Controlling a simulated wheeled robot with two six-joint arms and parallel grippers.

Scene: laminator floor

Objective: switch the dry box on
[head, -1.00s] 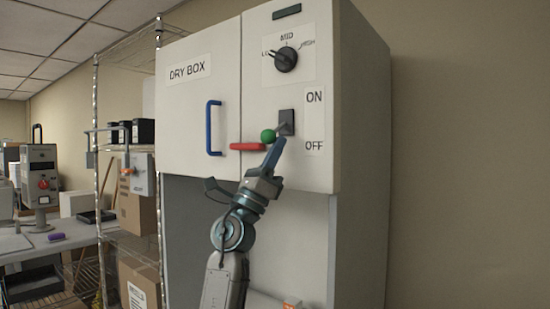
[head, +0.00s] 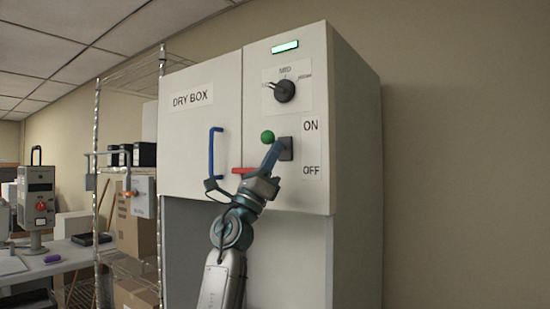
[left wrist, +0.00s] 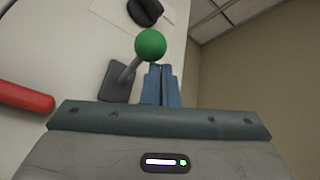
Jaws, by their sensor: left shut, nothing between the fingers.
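The dry box (head: 205,135) is a tall white cabinet. Its switch plate (head: 286,148) sits between ON and OFF labels and carries a lever with a green ball (head: 267,137). The lever tilts up toward ON, and the indicator (head: 285,47) at the top is lit green. My left gripper (head: 279,145) is shut and empty, its blue fingers just below the ball and in front of the plate. In the left wrist view, the fingertips (left wrist: 160,68) are close beside the green ball (left wrist: 150,45); contact is unclear. My right gripper is out of view.
A black dial (head: 284,91) is above the switch. A blue door handle (head: 214,153) and a red bar (head: 242,170) project left of the switch, near my gripper. A wire rack (head: 97,170) and a bench stand further left.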

